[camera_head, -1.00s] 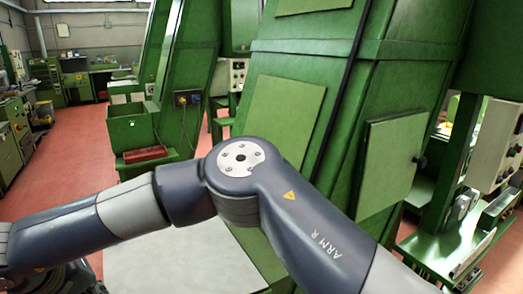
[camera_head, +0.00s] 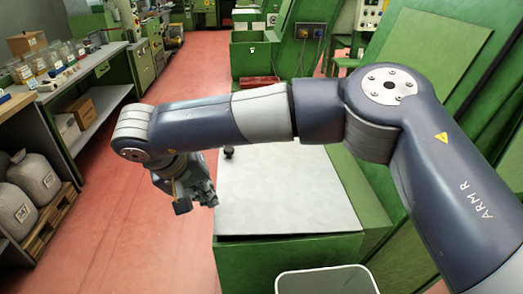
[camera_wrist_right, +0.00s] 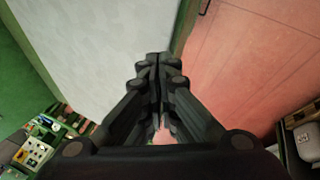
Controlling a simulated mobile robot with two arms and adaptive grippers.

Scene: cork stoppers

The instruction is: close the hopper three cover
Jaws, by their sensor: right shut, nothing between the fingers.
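A flat pale grey panel (camera_head: 285,200) lies on top of a green box-like body (camera_head: 290,253) in front of me. A small black knob (camera_head: 229,152) shows at its far left corner. I take this panel for the hopper cover, but no number is readable, and I cannot tell if it is fully closed. My right gripper (camera_head: 195,195) hangs just left of the panel's left edge, apart from the knob. In the right wrist view, its fingers (camera_wrist_right: 157,62) are together and empty, with the grey panel (camera_wrist_right: 100,45) at left and red floor at right. My left gripper is not in view.
A tall green machine (camera_head: 430,60) stands at the right, beside my right arm. A workbench (camera_head: 85,65) with jars runs along the left, with grey sacks (camera_head: 35,180) on a pallet below. Red floor (camera_head: 150,235) is free between.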

